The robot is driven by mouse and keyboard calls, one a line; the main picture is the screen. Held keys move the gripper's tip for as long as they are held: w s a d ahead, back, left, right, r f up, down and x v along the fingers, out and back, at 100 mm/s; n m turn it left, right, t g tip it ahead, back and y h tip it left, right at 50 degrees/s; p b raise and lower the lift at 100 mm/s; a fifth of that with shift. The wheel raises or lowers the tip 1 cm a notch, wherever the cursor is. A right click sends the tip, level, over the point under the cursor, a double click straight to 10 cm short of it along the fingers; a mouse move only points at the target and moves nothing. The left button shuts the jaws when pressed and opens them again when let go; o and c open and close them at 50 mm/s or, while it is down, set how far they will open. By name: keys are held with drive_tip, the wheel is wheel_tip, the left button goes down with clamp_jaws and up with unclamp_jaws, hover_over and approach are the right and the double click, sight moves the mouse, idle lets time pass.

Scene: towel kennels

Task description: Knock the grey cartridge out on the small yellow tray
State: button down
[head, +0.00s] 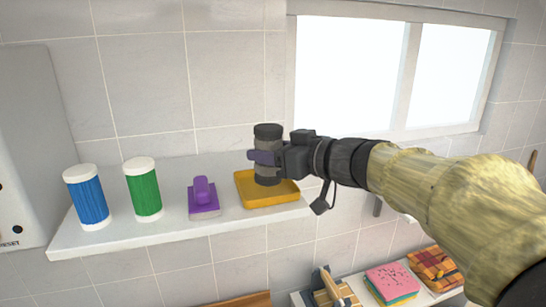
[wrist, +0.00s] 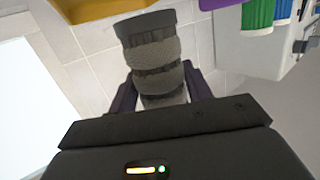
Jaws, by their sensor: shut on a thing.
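The grey cartridge (head: 267,146) is a ribbed cylinder with dark ends. My gripper (head: 265,158) is shut around its middle and holds it roughly upright over the small yellow tray (head: 284,194) on the shelf. I cannot tell whether its lower end touches the tray. In the wrist view the cartridge (wrist: 155,56) stands between the fingers of my gripper (wrist: 160,92), with one dark end pointing away. The tray's edge (wrist: 92,10) shows there at the upper left.
On the white shelf (head: 120,235), left of the tray, are a purple-handled brush (head: 203,196), a green canister (head: 143,190) and a blue canister (head: 88,198). A window (head: 350,75) is behind. Folded cloths (head: 392,282) lie lower right.

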drive_tip(key=shift+w+a, duration=0.25)
drive_tip(key=shift+w, duration=0.6)
drive_tip(key=shift+f+b, duration=0.4)
drive_tip(key=shift+f, duration=0.35)
drive_tip(key=shift+f+b, duration=0.65)
drive_tip(key=shift+f, duration=0.5)
drive_tip(key=shift+r+p, duration=1.35)
drive_tip(key=shift+p, duration=0.2)
drive_tip(key=shift+f, duration=0.2)
